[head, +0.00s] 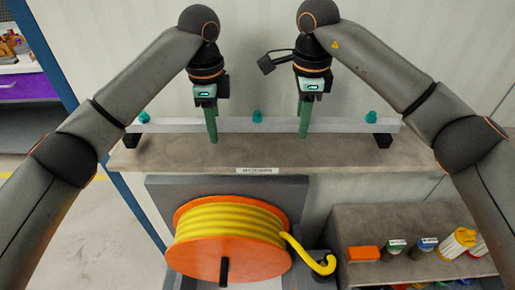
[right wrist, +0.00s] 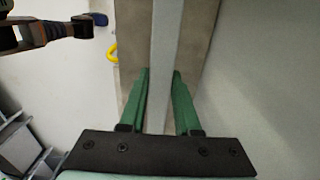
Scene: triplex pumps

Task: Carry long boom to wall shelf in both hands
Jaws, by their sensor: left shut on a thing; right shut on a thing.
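The long boom (head: 235,126) is a light grey bar with teal knobs along it, lying level left to right over the brown wall shelf (head: 180,158). A black block shows under each boom end at the shelf; whether the boom rests fully on them is hard to tell. My left gripper (head: 212,128) is shut on the boom left of its middle. My right gripper (head: 304,124) is shut on it right of the middle. In the right wrist view the boom (right wrist: 164,50) runs between the green fingers (right wrist: 160,95), with the shelf (right wrist: 201,25) behind it.
A label (head: 257,170) is on the shelf's front edge. Below stands an orange reel (head: 225,267) with yellow hose. A lower shelf (head: 375,222) at the right holds an orange box (head: 363,253) and several small containers. The pale wall (head: 255,60) is close behind the boom.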

